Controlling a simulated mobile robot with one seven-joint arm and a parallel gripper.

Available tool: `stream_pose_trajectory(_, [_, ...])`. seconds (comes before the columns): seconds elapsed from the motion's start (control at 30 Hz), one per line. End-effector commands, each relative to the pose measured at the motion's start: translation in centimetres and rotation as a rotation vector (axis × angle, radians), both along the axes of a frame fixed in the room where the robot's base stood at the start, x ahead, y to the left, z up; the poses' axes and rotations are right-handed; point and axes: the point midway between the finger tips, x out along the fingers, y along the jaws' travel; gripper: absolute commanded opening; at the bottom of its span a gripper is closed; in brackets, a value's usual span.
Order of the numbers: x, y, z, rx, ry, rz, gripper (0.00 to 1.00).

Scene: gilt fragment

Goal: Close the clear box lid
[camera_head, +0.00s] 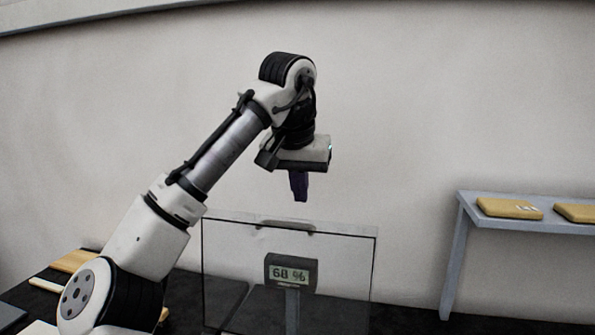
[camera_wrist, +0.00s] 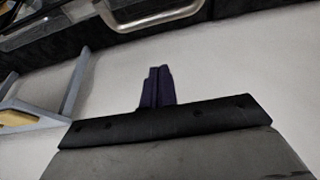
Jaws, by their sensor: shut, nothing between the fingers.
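The clear box lid (camera_head: 345,262) is a transparent panel with thin dark edges. It stands roughly upright in the lower middle of the head view, so the lid looks open. A handle (camera_head: 286,227) sits near its top edge; a pale metal handle (camera_wrist: 150,16) also shows at the top of the wrist view. My gripper (camera_head: 300,199) points down above the lid's top edge, apart from it in the picture. Its dark purple fingers (camera_wrist: 155,86) are together and empty in the wrist view. The lower part of the box is cut off by the frame.
A small display (camera_head: 291,273) reading 68 % stands on a post within the panel's outline. A grey side table (camera_head: 468,209) at the right carries yellow-brown flat pieces (camera_head: 510,208). Light boards (camera_head: 75,261) lie on the dark surface at the left. Bare wall fills the background.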

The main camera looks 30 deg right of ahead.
Motion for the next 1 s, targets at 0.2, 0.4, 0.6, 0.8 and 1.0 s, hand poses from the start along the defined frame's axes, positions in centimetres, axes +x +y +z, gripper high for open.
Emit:
stream_pose_trajectory(0.2, [0.2,-0.2,-2.8,-0.003,-0.003,-0.001,0.0])
stream_pose_trajectory(0.4, [-1.3,1.6,-2.9,-0.001,-0.002,0.0,0.0])
stream_pose_trajectory(0.6, [-1.9,2.1,-3.0,-0.001,-0.002,-0.001,0.0])
stream_pose_trajectory(0.8, [-1.9,2.2,-3.0,-0.002,-0.001,0.0,0.0])
stream_pose_trajectory(1.0, [-1.8,2.2,-3.0,-0.005,-0.003,0.0,0.0])
